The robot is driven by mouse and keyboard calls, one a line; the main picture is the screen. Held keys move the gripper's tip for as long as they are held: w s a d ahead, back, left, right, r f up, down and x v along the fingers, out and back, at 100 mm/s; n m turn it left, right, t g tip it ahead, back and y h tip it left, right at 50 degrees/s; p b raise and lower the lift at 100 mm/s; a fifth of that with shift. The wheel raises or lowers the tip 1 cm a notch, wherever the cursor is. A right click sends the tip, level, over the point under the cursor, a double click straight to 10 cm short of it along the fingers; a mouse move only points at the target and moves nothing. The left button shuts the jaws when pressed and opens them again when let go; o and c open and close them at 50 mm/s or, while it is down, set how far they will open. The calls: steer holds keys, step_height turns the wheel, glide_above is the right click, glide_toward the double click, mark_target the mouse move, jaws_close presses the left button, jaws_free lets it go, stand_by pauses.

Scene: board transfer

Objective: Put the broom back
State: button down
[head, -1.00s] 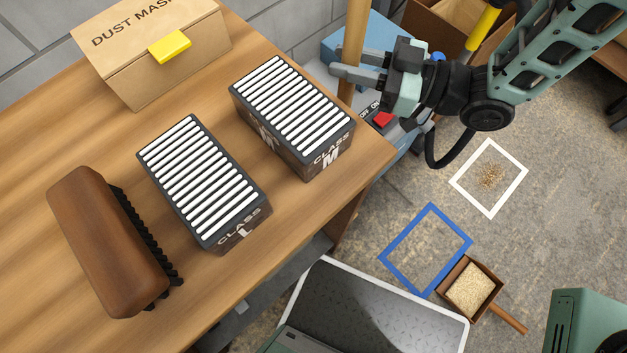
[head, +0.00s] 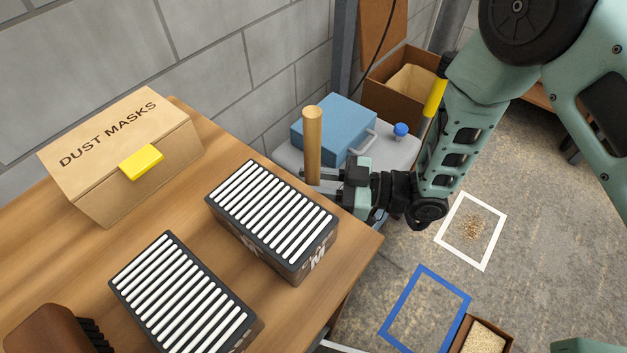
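The broom's wooden handle (head: 313,145) stands roughly upright beyond the table's right end, its rounded top end in view. Its lower part and the broom head are hidden behind the table and filter box. My gripper (head: 312,178) is at the handle, its fingers on either side of it and seemingly shut on it, a little below the top end.
Two boxes of white slats (head: 272,215) (head: 180,295), a dust mask box (head: 120,150) and a brown brush (head: 50,330) occupy the table. A blue case (head: 333,128) sits behind the handle.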

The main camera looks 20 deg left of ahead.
steer(key=shift+f, duration=0.15)
steer(key=c, duration=1.2)
jaws_free()
steer(key=shift+o, duration=0.2)
steer(key=shift+r, duration=0.2)
steer(key=w+d, duration=0.1)
steer(key=d, duration=1.1)
steer(key=shift+w+f, duration=0.15)
steer(key=shift+w, duration=0.15)
